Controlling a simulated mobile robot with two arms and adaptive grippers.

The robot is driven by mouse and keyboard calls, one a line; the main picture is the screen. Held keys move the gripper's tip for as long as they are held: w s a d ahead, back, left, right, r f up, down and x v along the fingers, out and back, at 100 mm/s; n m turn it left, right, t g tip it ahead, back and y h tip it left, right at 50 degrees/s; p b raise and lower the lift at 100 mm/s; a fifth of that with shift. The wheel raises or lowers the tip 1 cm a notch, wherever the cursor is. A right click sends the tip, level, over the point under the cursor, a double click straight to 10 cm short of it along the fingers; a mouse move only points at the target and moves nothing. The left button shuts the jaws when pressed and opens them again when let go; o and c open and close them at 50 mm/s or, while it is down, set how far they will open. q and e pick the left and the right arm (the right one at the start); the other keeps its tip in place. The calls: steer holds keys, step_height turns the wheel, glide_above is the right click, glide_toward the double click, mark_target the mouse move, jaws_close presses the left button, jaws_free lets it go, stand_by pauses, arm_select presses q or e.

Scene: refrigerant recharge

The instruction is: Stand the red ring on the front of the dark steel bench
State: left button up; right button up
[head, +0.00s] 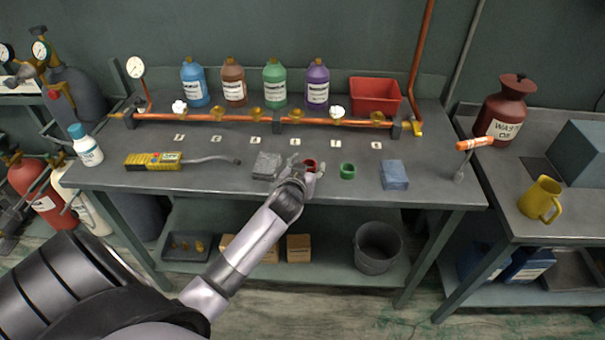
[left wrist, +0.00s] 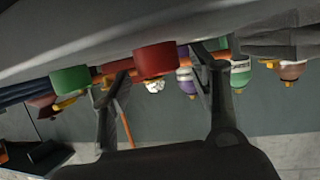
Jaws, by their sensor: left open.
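The red ring (head: 310,163) stands on the front part of the dark steel bench (head: 225,180), between the grey cloth and the green ring. My left gripper (head: 305,168) is at the bench front, with its fingers open around the red ring. In the left wrist view, which is upside down, the red ring (left wrist: 156,62) shows between the two spread fingers (left wrist: 160,80) and appears to rest on the bench top. I cannot tell whether a finger touches it. My right gripper is not in view.
A green ring (head: 347,171) stands just right of the red one, with a blue cloth (head: 394,175) beyond. A grey cloth (head: 267,165) and a yellow detector (head: 153,161) lie to the left. A copper pipe with valves (head: 235,119) runs behind, before several bottles and a red bin (head: 375,97).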

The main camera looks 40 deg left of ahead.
arm_select(q)
steer(key=v, duration=1.1)
steer(key=shift+s+b, duration=0.25)
steer(key=shift+b, duration=0.1)
steer(key=d+f+m+g+h, duration=0.1)
steer(key=d+f+m+h, duration=0.1)
steer(key=d+f, duration=0.45)
steer(key=d+f+m+h, duration=0.2)
steer(key=d+f, duration=0.1)
steer(key=f, duration=0.6)
steer(key=s+d+f+m+g+h, duration=0.1)
steer(key=s+f+g, duration=0.1)
steer(key=s+f, duration=0.35)
steer(key=s+d+f+g, duration=0.1)
steer(key=s+f, duration=0.1)
steer(key=f, duration=0.7)
steer(key=s+f+g, duration=0.2)
steer(key=s+f, duration=0.5)
steer(key=s, duration=0.4)
steer(key=s+f+m+g, duration=0.1)
steer(key=s+f+g, duration=0.2)
steer(key=s+f, duration=0.5)
steer(key=s+f+g, duration=0.3)
steer(key=s+f, duration=0.4)
steer(key=s, duration=0.8)
steer(key=shift+s+a+f, duration=0.2)
steer(key=shift+s+a, duration=0.1)
steer(key=shift+s, duration=0.1)
